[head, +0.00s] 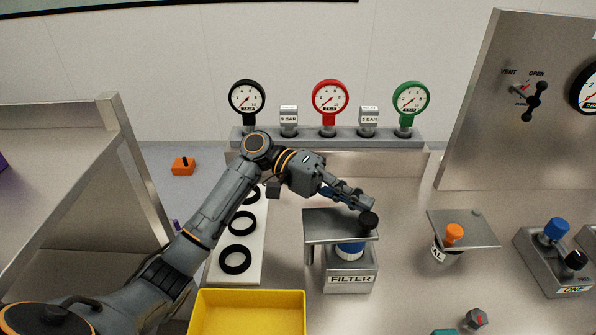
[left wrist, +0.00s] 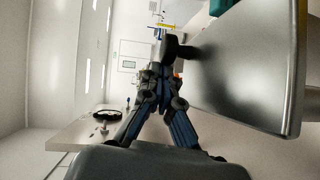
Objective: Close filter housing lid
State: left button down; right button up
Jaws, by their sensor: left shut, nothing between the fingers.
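The filter housing (head: 350,280) is a grey box labelled FILTER on the bench. Its lid (head: 325,228) is a flat grey plate held above the box, with a gap below in which a blue and white filter (head: 350,251) shows. A black knob (head: 368,222) sits at the lid's right side. My left gripper (head: 366,204) is shut and empty, its fingertips at or just above the knob; I cannot tell if they touch. In the left wrist view the closed fingertips (left wrist: 160,74) are close to the dark knob (left wrist: 180,48), beside the large lid plate (left wrist: 250,70). My right gripper is out of view.
A white strip with black rings (head: 236,258) and a yellow bin (head: 248,312) lie left of the housing. Gauges (head: 330,97) line the back. A grey panel (head: 525,110) rises at the right.

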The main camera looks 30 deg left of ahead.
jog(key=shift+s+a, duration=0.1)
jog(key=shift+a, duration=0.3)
